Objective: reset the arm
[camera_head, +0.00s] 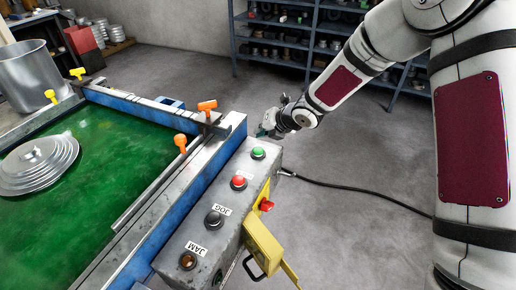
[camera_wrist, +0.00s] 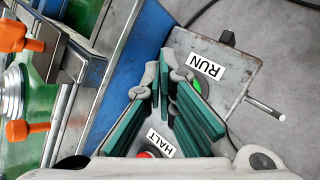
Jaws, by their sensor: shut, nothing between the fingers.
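My gripper (camera_head: 268,128) is at the far end of the control box (camera_head: 228,215), just above or beyond the green button (camera_head: 258,153). In the wrist view my gripper (camera_wrist: 164,75) shows teal finger pads brought together with nothing between them. The green button (camera_wrist: 196,86) lies beside the fingers by a RUN label. The red button (camera_wrist: 147,154) by the HALT label is partly hidden by the gripper. I cannot tell whether the fingers touch the box. My arm reaches in from the upper right.
The box also has a black button (camera_head: 214,219), an amber one (camera_head: 188,260), a red switch (camera_head: 266,205) and an open yellow cover (camera_head: 264,245). A green-bedded table (camera_head: 90,190) with orange clamps stands left. A cable (camera_head: 360,187) crosses clear floor; shelves (camera_head: 290,45) stand behind.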

